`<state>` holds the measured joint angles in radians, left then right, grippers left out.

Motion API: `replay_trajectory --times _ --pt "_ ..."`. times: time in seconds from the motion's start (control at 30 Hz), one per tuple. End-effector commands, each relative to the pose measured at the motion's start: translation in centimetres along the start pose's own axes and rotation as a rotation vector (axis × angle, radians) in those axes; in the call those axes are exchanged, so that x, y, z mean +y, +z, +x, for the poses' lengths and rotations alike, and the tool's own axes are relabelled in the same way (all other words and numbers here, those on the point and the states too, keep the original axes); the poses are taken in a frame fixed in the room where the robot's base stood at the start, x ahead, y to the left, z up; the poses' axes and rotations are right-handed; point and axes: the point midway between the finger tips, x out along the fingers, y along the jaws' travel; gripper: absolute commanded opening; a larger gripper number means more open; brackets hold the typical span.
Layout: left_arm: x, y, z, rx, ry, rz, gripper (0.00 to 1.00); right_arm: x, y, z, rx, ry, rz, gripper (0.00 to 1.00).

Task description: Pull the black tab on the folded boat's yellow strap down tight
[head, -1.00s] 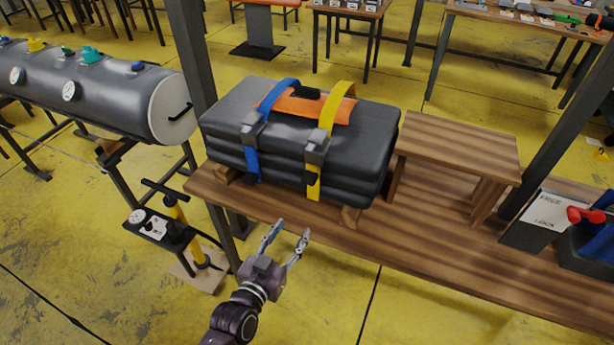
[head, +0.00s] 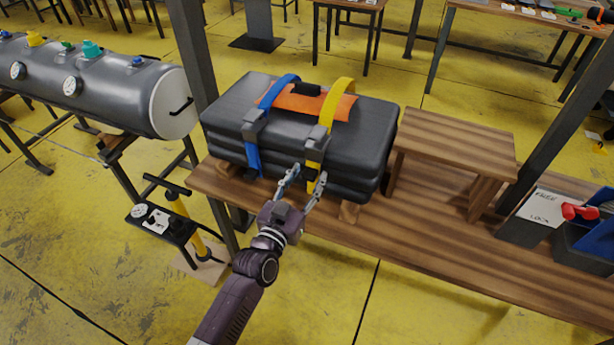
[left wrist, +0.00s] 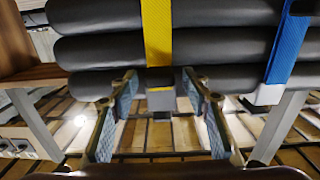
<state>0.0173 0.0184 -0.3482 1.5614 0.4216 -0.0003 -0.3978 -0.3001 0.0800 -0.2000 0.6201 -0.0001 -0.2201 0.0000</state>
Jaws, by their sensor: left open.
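The folded boat (head: 225,125) is a dark grey stack of pads lying on a wooden bench. Its yellow strap (head: 326,110) runs over the top and down the front through a grey buckle (head: 316,146). In the left wrist view the yellow strap (left wrist: 157,35) leads to the small black tab (left wrist: 159,76) beside the buckle (left wrist: 160,101). My left gripper (head: 305,176) is open at the boat's front, below the buckle. Its fingers stand on either side of the tab, apart from it, in the wrist view (left wrist: 160,88). My right gripper is out of view.
A blue strap (head: 252,158) with its own buckle is left of the yellow one. A wooden stool (head: 455,145) stands right of the boat on the bench (head: 420,250). A grey post (head: 190,50) and a yellow pump (head: 178,208) are at the left.

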Motion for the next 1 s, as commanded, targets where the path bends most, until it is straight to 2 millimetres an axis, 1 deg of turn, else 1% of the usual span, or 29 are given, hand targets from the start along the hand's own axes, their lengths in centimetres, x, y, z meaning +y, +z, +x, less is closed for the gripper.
replay_trajectory --times 0.17,0.57,0.83,0.93,1.0 --pt "0.0 0.0 0.0 0.0 0.0 0.0 0.43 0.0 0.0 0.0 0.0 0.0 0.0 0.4" --pt "0.0 0.0 0.0 0.0 0.0 0.001 0.01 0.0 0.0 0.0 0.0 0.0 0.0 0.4" --pt "0.0 0.2 0.0 -0.001 0.0 0.001 0.0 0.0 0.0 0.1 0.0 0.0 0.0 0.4" --pt "0.0 1.0 0.0 -0.002 0.0 0.002 0.0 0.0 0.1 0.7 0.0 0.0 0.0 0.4" --pt "0.0 2.0 0.0 -0.002 0.0 0.003 0.0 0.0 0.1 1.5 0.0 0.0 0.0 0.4"
